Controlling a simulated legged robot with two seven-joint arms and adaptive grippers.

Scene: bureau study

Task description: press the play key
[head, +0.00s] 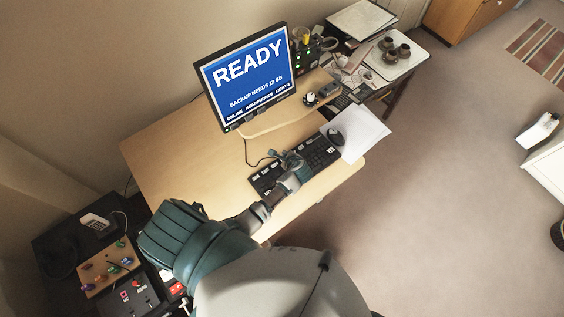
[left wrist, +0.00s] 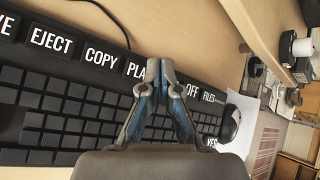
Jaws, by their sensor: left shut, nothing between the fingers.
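The black keyboard (head: 322,150) lies on the wooden desk, below the monitor in the head view; it also fills the left of the left wrist view (left wrist: 60,110). Its top row has large white-lettered keys. The play key (left wrist: 135,70) reads "PLA", its right end hidden behind my gripper. Eject (left wrist: 52,41) and copy (left wrist: 101,56) keys lie to its left, off (left wrist: 193,90) and files keys to its right. My left gripper (head: 288,158) is over the keyboard, its fingertips (left wrist: 160,68) together and empty beside the play lettering. Whether they touch a key cannot be told. My right gripper is not in view.
The monitor (head: 248,78) reads "READY" and "BACKUP NEEDS 12 GB". A dark mouse (head: 336,136) rests on white paper (head: 360,132) right of the keyboard. A side table with a white tray (head: 408,62) stands beyond. The desk left of the keyboard is clear.

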